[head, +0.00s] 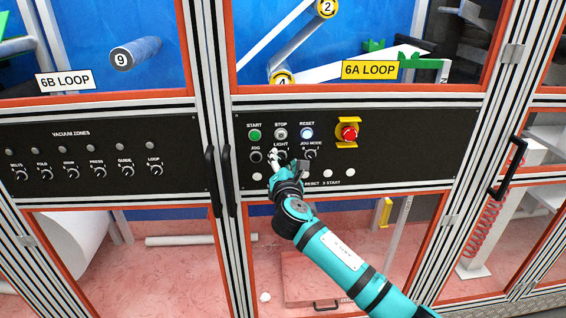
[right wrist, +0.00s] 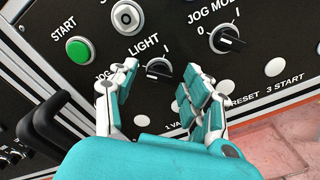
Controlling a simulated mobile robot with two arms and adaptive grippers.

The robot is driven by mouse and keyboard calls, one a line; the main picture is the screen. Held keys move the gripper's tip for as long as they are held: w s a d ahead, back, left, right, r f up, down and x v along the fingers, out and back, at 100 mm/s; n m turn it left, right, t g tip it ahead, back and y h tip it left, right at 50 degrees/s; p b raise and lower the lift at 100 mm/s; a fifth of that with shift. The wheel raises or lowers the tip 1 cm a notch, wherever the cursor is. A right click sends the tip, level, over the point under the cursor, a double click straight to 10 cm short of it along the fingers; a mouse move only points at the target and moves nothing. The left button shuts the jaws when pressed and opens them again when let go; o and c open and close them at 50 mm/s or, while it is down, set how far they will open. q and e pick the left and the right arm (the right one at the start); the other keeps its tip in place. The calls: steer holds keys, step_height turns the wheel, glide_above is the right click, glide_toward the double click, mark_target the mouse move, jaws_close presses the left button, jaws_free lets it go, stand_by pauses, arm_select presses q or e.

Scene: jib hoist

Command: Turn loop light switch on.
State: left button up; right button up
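The loop light switch is a black rotary knob under the word LIGHT on the black control panel below the yellow 6A LOOP sign. It shows clearly in the right wrist view (right wrist: 159,69), between the fingertips and slightly beyond them. Which mark it points to is hard to tell. In the head view the knob is mostly hidden behind my right gripper (head: 286,162). My right gripper (right wrist: 150,84) is open, with one finger left and one right of the knob, both apart from it. Nothing is held. My left gripper is not in view.
The JOG MODE knob (right wrist: 227,38) sits right of the light knob. The green START button (head: 254,135), STOP button (head: 281,134), RESET button (head: 307,133) and red emergency button (head: 349,133) are above. Black door handles (head: 228,180) stand out left of the panel.

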jaws_close()
steer(key=m+b, duration=0.2)
steer(key=m, duration=0.2)
steer(key=shift+f+b, duration=0.25)
steer(key=shift+b, duration=0.15)
steer(key=m+b, duration=0.3)
steer(key=m, duration=0.2)
steer(key=m+b, duration=0.2)
steer(key=m, duration=0.2)
steer(key=shift+f+m, duration=0.1)
steer(key=shift+m, duration=0.3)
steer(key=shift+m+b, duration=0.75)
steer(key=shift+m, duration=1.35)
